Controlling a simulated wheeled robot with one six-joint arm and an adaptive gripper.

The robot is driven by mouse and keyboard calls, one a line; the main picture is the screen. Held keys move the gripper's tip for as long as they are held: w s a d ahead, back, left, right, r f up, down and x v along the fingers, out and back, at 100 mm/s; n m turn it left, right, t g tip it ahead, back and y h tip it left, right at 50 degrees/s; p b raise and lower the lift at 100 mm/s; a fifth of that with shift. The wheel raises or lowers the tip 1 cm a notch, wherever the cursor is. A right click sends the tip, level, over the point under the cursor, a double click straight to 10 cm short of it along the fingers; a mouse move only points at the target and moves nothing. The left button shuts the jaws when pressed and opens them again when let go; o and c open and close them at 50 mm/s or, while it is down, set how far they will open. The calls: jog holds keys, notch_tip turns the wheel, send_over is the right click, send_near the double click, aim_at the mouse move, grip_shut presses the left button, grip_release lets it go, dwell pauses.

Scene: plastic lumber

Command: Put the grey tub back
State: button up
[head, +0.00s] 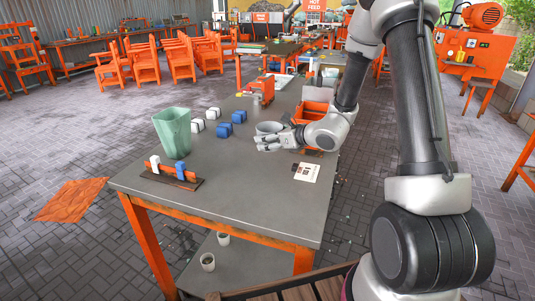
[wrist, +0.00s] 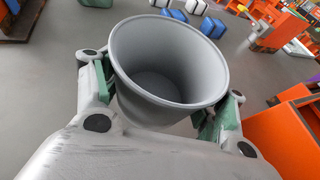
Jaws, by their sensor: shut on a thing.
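The grey tub (wrist: 168,62) is an open, empty, round cup-like container between the green-padded fingers of my gripper (wrist: 160,105) in the wrist view. My gripper is shut on it, with a finger on each side. In the head view the tub (head: 268,128) shows at the tip of my gripper (head: 270,138), over the grey table (head: 240,190). I cannot tell whether its base touches the table.
A green bin (head: 172,133), a rack with white and blue clips (head: 172,174), and blue and white blocks (head: 224,130) stand to the left. An orange crate (head: 313,112) is close behind my gripper. A white card (head: 306,172) lies in front. The table's front middle is clear.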

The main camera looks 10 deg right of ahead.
aim_at(270, 161)
jog(key=shift+f, duration=2.75)
jog(key=o, duration=1.1)
jog(key=shift+f, duration=0.1)
